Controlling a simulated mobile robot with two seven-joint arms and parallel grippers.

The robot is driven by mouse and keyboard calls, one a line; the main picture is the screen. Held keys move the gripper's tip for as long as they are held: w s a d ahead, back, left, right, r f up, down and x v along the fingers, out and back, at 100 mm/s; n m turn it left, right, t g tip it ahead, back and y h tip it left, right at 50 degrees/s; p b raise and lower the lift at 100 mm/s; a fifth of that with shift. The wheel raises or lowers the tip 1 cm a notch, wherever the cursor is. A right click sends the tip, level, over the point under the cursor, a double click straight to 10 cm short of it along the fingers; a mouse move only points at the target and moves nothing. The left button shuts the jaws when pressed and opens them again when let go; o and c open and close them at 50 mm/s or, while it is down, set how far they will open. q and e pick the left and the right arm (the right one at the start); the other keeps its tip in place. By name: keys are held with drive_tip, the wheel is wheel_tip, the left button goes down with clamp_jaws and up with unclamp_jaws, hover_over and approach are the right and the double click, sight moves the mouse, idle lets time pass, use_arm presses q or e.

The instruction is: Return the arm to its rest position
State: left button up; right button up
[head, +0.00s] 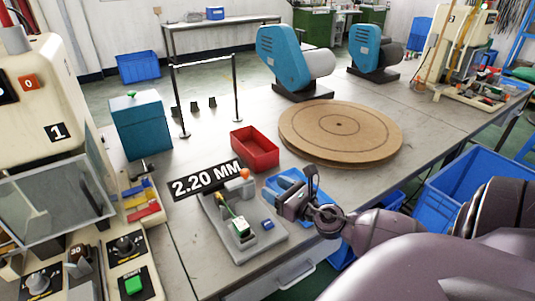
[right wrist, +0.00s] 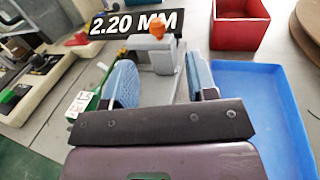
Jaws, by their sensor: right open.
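My right arm comes in from the right in the head view. Its gripper (head: 299,193) is over the shallow blue tray (head: 276,185), beside the grey test fixture (head: 266,243). In the right wrist view the two fingers of the gripper (right wrist: 163,78) stand apart with nothing held between them. The fixture's grey block and orange knob (right wrist: 157,27) show beyond the gap. A white and green part (head: 241,228) with a thin green lead sits on the fixture; it also shows left of the fingers in the right wrist view (right wrist: 80,102). My left gripper is out of view.
A red bin (head: 254,151) and round wooden turntable (head: 340,130) stand behind the gripper. A sign reading 2.20 MM (head: 206,180) is behind the fixture. A cream machine (head: 55,120) stands at left. Blue crates (head: 475,195) are right of the bench.

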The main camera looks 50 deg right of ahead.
drive_tip(key=shift+s, duration=0.2)
idle(0.5)
drive_tip(key=s+f+m+g+h, duration=0.1)
drive_tip(key=s+m+h, duration=0.1)
drive_tip(key=m, duration=0.3)
drive_tip(key=s+m+g+h, duration=0.1)
drive_tip(key=s+m+h, duration=0.1)
drive_tip(key=m, duration=0.3)
drive_tip(key=s+f+m+g+h, duration=0.1)
drive_tip(key=s+m+h, duration=0.1)
drive_tip(key=m, duration=0.3)
drive_tip(key=shift+s+f+m+h, duration=0.3)
drive_tip(key=shift+h, duration=0.2)
drive_tip(key=s+a+f+m+g+y, duration=0.35)
drive_tip(key=s+a+m+g, duration=0.4)
drive_tip(key=s+m, duration=0.25)
drive_tip(key=s+a+f+m+g+y, duration=0.2)
drive_tip(key=s+a+f+m+g, duration=0.3)
drive_tip(key=s+a+m, duration=0.4)
drive_tip(key=w+f+t+y+p, duration=0.1)
drive_tip(key=w+f+t, duration=0.3)
drive_tip(key=w+t, duration=0.4)
drive_tip(key=shift+w+d+p, duration=0.35)
drive_tip(key=shift+d+p, duration=0.1)
drive_tip(key=shift+p, duration=0.2)
